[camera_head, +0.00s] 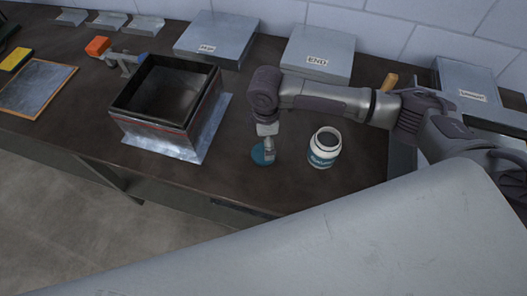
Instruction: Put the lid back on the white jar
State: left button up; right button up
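The white jar (325,150) stands upright on the dark table, open at the top, with a blue label on its front. The round blue lid (258,156) is at table level to the left of the jar, near the table's front edge. My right gripper (269,155) points down at the lid and covers its right part. The gripper is small here, and I cannot tell whether its fingers are closed on the lid. My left gripper is not in view.
A dark open box (121,106) on a shiny metal sheet (217,123) stands to the left. Grey metal blocks, one labelled END (318,45), line the back by the wall. An orange-ended tool (98,46) lies behind the box. The table around the jar is clear.

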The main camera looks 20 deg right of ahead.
aim_at(263, 154)
jog(key=f, duration=0.1)
jog(key=f+p, duration=0.1)
jog(key=f, duration=0.2)
jog(key=shift+s+a+f, duration=0.25)
jog(key=shift+f, duration=0.15)
jog(key=c, duration=0.7)
